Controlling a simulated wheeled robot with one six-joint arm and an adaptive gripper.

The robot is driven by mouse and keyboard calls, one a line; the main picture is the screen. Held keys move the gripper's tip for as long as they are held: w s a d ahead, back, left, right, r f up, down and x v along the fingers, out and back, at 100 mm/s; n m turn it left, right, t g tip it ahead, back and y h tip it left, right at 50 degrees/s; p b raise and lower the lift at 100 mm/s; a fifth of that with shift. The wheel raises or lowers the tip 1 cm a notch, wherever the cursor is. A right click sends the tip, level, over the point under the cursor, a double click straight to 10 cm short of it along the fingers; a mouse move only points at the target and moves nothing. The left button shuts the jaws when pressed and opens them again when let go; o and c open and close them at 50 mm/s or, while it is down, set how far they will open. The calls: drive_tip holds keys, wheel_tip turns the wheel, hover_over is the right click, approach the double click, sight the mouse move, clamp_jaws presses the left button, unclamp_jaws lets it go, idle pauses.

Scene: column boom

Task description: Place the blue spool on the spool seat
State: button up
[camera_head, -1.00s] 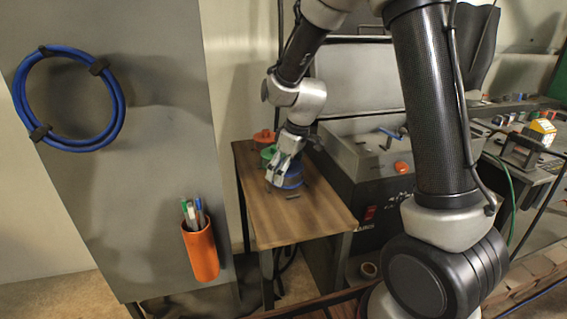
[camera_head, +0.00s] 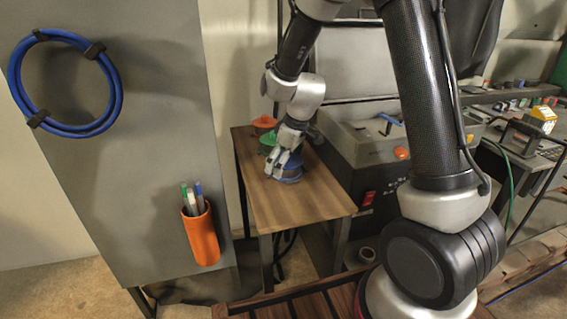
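The blue spool (camera_head: 291,178) is low at the wooden side table's top, toward its right edge. My gripper (camera_head: 284,166) points down at it, with its fingers at the spool's upper left part. The fingers cover part of the spool, and I cannot tell whether they grip it or only touch it. I cannot make out a spool seat; it may be hidden by the spool or gripper.
The wooden table (camera_head: 300,208) is bare in front. A green spool (camera_head: 268,141) and an orange-red spool (camera_head: 263,123) stand behind. A grey machine (camera_head: 365,150) stands close on the right. A grey panel (camera_head: 120,190) with an orange pen cup (camera_head: 201,236) is left.

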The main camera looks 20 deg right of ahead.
sight(293, 161)
drive_tip(key=v, duration=1.2)
drive_tip(key=s+d+r+m, duration=0.3)
drive_tip(key=s+d, duration=0.1)
drive_tip(key=s, duration=0.4)
drive_tip(key=s+d+r+m+t+h, duration=0.1)
drive_tip(key=s+d+r+m, duration=0.2)
drive_tip(key=s+d, duration=0.2)
drive_tip(key=s+d+r+m+t+h, duration=0.1)
drive_tip(key=s+d+r+m, duration=0.2)
drive_tip(key=s, duration=0.9)
drive_tip(key=shift+d+r, duration=0.15)
drive_tip(key=shift+d, duration=0.5)
